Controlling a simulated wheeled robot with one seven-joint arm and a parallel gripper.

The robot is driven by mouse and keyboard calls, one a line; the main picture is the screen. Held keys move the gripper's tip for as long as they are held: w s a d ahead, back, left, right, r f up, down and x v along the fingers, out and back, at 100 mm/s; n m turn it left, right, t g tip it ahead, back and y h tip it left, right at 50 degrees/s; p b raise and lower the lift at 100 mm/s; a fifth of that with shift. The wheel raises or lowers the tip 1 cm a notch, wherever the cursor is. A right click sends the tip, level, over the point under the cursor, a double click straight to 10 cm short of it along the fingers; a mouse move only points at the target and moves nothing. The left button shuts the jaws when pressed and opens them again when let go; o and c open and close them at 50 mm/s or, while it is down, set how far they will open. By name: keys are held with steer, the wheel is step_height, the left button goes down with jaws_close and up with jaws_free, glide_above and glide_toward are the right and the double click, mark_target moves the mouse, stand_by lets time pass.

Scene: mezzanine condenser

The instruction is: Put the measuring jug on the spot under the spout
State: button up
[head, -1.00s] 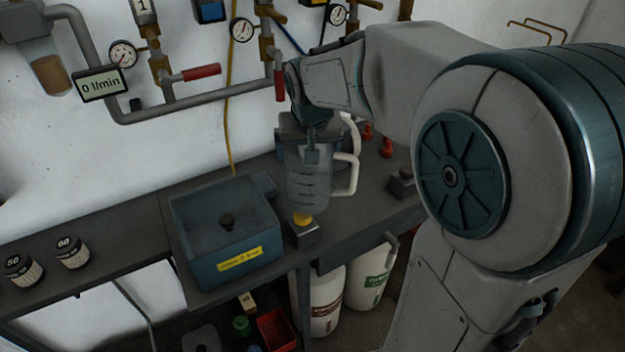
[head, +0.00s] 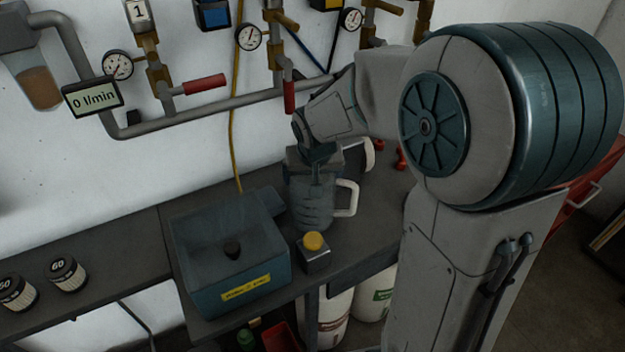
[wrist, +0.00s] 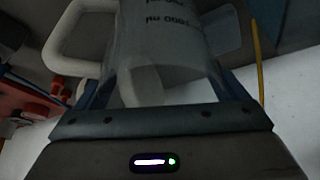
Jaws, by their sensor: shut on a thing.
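The measuring jug (head: 312,208) is a clear grey vessel with markings and a pale handle. My gripper (head: 314,172) is shut on it from above, and the jug looks upright. It appears just right of the blue-grey box (head: 228,250), behind the yellow-topped button box (head: 313,252). I cannot tell whether its base touches the bench. In the wrist view, the jug (wrist: 165,35) sits between the fingers, with printed marks showing. A blunt projection (head: 271,201) at the box's right side may be the spout. I cannot make out the spot below it.
The dark bench (head: 120,245) carries two black-lidded jars (head: 67,273) at left. A pale object (head: 358,158) stands behind the jug. Pipes with a red lever (head: 204,84), gauges and a flow display (head: 92,97) are on the wall. White canisters (head: 372,300) stand below.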

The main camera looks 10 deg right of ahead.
steer(key=shift+f, duration=0.75)
steer(key=shift+f, duration=0.2)
steer(key=o, duration=1.1)
steer(key=shift+r, duration=0.1)
